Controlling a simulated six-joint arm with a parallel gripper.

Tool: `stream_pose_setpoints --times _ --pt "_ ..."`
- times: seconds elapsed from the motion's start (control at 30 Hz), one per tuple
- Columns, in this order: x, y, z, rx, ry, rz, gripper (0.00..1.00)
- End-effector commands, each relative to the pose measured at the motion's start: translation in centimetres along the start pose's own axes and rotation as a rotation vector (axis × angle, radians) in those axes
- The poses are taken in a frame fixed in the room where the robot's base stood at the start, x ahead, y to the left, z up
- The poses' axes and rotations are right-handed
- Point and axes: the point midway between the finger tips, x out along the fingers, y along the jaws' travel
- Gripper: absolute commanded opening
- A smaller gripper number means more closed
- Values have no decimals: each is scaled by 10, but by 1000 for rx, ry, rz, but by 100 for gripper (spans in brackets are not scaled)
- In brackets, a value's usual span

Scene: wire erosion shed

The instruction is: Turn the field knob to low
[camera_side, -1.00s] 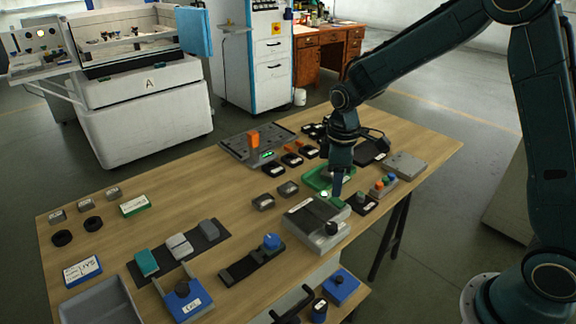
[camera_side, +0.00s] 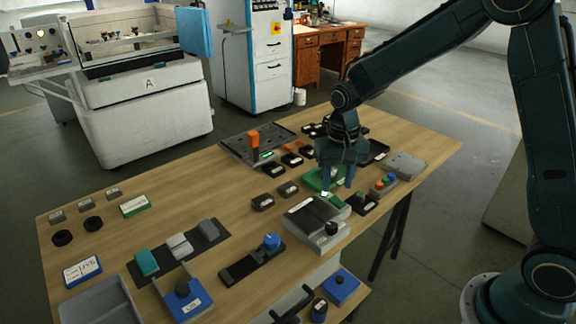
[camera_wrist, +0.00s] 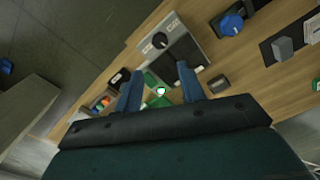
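The label that would name the field knob is too small to read, so I cannot tell which knob it is. A black knob (camera_side: 331,228) sits on a grey box (camera_side: 303,219) near the table's right front edge; the wrist view also shows this black knob (camera_wrist: 159,40). My gripper (camera_side: 338,190) is open and empty above the green unit (camera_side: 313,181), behind the grey box. Its two fingers show apart in the wrist view (camera_wrist: 160,72).
A box with coloured buttons (camera_side: 383,185) stands right of my gripper. Several small dark blocks lie behind it, near a grey plate with an orange handle (camera_side: 253,138). Teal and grey blocks sit on a dark strip at left. Bare wood lies at the table's middle left.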

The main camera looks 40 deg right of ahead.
Motion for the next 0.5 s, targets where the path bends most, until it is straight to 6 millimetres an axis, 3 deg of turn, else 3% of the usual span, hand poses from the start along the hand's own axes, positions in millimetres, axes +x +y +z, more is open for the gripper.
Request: stream_pose_setpoints --times 0.5 --pt "12 0 0 22 -3 1 40"
